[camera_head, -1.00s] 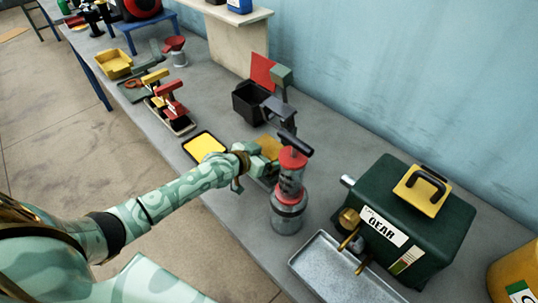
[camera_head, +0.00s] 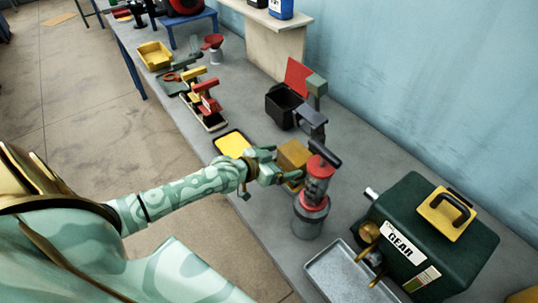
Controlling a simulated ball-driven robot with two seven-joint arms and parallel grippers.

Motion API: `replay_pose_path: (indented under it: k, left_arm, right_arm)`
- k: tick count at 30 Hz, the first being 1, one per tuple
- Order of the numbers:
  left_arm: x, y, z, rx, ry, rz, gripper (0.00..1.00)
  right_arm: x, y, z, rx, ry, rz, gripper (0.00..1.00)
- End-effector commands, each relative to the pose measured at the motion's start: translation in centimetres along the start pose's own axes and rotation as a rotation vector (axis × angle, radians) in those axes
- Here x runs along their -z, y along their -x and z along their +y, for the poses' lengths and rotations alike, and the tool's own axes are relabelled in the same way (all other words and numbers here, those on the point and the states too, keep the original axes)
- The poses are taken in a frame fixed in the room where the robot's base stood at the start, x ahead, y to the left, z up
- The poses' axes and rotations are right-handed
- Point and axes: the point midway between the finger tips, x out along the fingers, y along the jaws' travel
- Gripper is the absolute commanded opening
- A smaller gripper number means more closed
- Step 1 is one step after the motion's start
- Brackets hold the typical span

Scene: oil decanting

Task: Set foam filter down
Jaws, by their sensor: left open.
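An ochre block (camera_head: 294,154), which looks like the foam filter, rests on the grey bench behind a clear jar. My left gripper (camera_head: 279,172) is open at the near-left side of the block, with its fingers close to it. Whether they touch it I cannot tell. A black-rimmed tray with a bright yellow inside (camera_head: 232,144) lies just left of the gripper. My right gripper is not in view.
The clear pump jar with a red top (camera_head: 311,200) stands close right of my gripper. A green GEAR box (camera_head: 440,235) and a metal tray (camera_head: 340,272) are at the right. A black bin with a red lid (camera_head: 282,105) stands behind.

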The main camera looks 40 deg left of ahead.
Motion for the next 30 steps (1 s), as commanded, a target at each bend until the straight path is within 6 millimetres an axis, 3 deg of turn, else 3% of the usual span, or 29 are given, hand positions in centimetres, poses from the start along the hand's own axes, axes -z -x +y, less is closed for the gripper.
replay_pose_path:
  k: [3, 9, 30]
  left_arm:
    - [0.2, 2.8, 0.0, -0.001, -0.002, -0.002, 1.00]
    - [0.1, 5.3, 0.0, 0.000, -0.001, 0.000, 1.00]
    - [0.0, 5.6, 0.0, 0.000, 0.000, 0.000, 1.00]
  right_arm:
    - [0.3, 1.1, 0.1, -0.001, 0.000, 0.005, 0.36]
    - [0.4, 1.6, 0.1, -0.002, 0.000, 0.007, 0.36]
    - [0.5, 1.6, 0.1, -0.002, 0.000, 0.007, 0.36]
